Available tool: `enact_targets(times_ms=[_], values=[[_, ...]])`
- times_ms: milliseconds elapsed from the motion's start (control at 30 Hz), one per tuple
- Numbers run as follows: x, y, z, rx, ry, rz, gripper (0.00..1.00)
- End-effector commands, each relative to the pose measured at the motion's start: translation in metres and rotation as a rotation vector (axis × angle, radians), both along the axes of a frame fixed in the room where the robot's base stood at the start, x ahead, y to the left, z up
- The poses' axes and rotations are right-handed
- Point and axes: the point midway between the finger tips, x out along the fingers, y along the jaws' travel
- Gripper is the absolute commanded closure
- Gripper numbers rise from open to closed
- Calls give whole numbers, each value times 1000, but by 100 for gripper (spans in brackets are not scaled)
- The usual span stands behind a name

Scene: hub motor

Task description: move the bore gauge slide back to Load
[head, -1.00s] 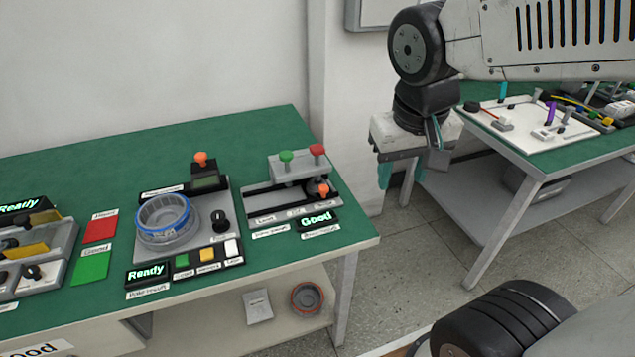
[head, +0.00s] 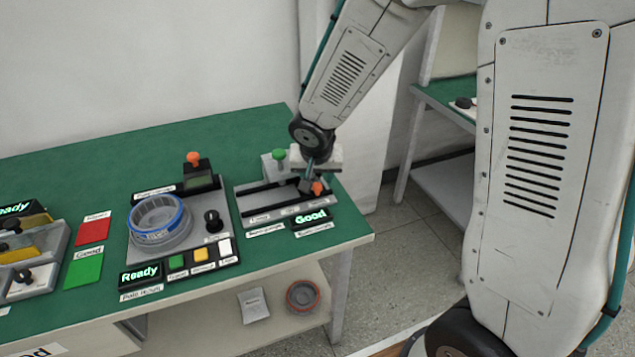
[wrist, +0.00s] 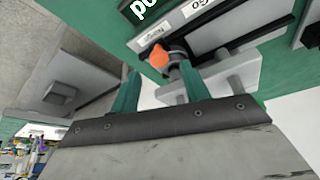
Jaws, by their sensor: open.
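The bore gauge (head: 245,205) is the grey fixture with a black rail at the right end of the green bench. Its slide carries an orange-tipped knob (head: 317,187), which sits toward the rail's right end, away from the Load label (head: 259,218) at the left. The gauge display (head: 311,216) reads Good. My gripper (head: 308,183) is open and low over the right end of the gauge, hiding part of the slide. In the wrist view, the orange knob (wrist: 158,57) shows between and just beyond my two teal fingertips (wrist: 160,75); I cannot tell whether they touch it.
A green button (head: 279,154) stands on the gauge's rear block; my arm hides the red one. Left of the gauge is a fixture with a blue-rimmed ring (head: 160,220) and a Ready display (head: 140,275). Red (head: 94,230) and green (head: 84,268) pads lie farther left.

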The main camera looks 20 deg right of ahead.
Motion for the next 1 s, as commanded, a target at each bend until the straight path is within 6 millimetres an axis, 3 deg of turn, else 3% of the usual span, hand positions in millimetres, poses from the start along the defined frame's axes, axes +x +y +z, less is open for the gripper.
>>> enact_targets(times_ms=[233,600,767,800,1000], values=[[10,-5,-30,-1,3,-1,54],[13,-6,-35,0,0,0,54],[13,-6,-35,0,1,0,96],[13,-6,-35,0,1,0,100],[13,-7,-35,0,1,-4,100]])
